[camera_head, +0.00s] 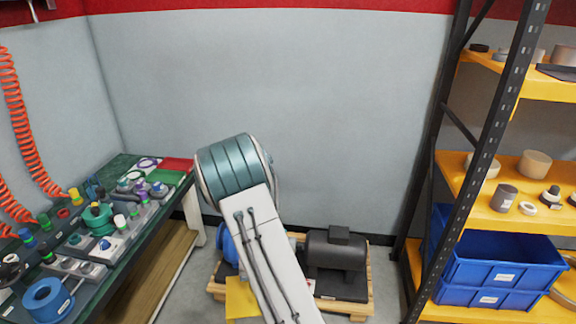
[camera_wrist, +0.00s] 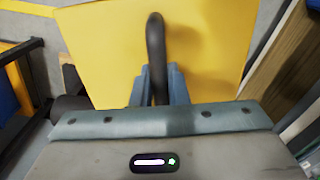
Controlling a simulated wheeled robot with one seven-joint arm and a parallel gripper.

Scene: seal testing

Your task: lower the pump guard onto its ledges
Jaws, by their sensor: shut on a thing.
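The pump guard (camera_wrist: 100,45) is a yellow sheet with a dark curved handle (camera_wrist: 155,40). It fills much of the upper wrist view. My gripper (camera_wrist: 157,85) is shut on that handle, one blue-grey finger on each side. In the head view, part of the yellow guard (camera_head: 240,298) shows left of my arm, in front of the pallet. The blue pump (camera_head: 228,246) is partly hidden behind my arm, and the dark motor (camera_head: 335,252) stands right of it. My arm hides the gripper in the head view. I cannot make out the ledges or whether the guard touches anything.
The wooden pallet (camera_head: 358,302) bears the pump and motor. A workbench (camera_head: 120,245) crowded with seals and parts stands at left. A black-and-yellow shelf rack (camera_head: 490,212) with blue bins (camera_head: 505,262) stands at right. Bare floor shows between bench and pallet.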

